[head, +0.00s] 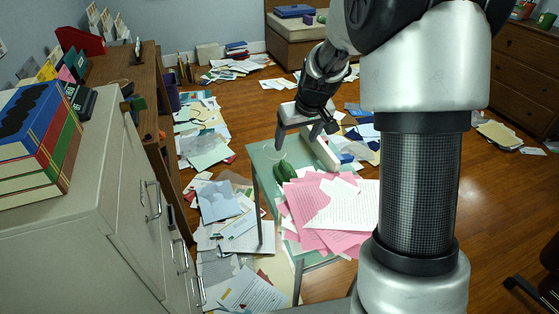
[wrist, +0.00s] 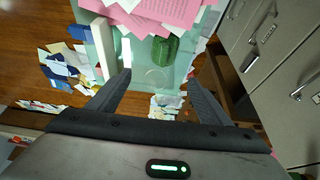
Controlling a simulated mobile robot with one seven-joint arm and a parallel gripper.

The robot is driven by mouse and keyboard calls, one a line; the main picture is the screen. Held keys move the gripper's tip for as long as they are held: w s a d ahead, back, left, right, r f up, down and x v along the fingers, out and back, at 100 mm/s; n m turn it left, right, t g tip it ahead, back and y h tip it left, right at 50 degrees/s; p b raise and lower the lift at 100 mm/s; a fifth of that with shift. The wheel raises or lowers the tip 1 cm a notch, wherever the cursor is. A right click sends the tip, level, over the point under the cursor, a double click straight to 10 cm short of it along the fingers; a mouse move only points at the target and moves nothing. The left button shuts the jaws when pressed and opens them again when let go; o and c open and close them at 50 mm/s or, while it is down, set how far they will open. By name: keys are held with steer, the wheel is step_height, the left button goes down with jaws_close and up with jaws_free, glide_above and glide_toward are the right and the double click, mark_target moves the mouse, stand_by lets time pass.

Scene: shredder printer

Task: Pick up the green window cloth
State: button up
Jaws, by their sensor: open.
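A dark green bundle, which looks like the green window cloth (head: 286,171), lies on the glass-topped table (head: 262,152) beside a heap of pink and white papers. In the wrist view the green cloth (wrist: 165,48) shows lighter ridges and lies beyond my fingertips, slightly right of the middle between them. My gripper (head: 298,137) is above the far part of the table, apart from the cloth. In the wrist view my gripper (wrist: 159,78) has its fingers spread with nothing between them. The cloth's paper-side edge may be partly covered.
Pink papers (head: 307,228) cover the table's near part. A long white object (head: 321,150) lies along its right side. A grey filing cabinet (head: 95,205) with books (head: 38,140) stands left. Papers litter the wooden floor. The glass's far left part is mostly bare.

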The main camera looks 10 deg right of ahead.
steer(key=b, duration=0.2)
glide_toward(286, 166)
steer(key=x, duration=0.5)
steer(key=shift+w+d+f, duration=0.1)
steer(key=shift+w+d, duration=0.15)
steer(key=shift+w, duration=0.2)
steer(key=x, duration=0.1)
steer(key=b+x, duration=0.1)
steer(key=x, duration=0.3)
steer(key=shift+s+a+f, duration=0.25)
steer(key=shift+a, duration=0.05)
steer(key=shift+r, duration=0.1)
steer(key=c, duration=1.1)
step_height(286, 166, up, 10)
steer(key=shift+p, duration=1)
steer(key=shift+c, duration=0.2)
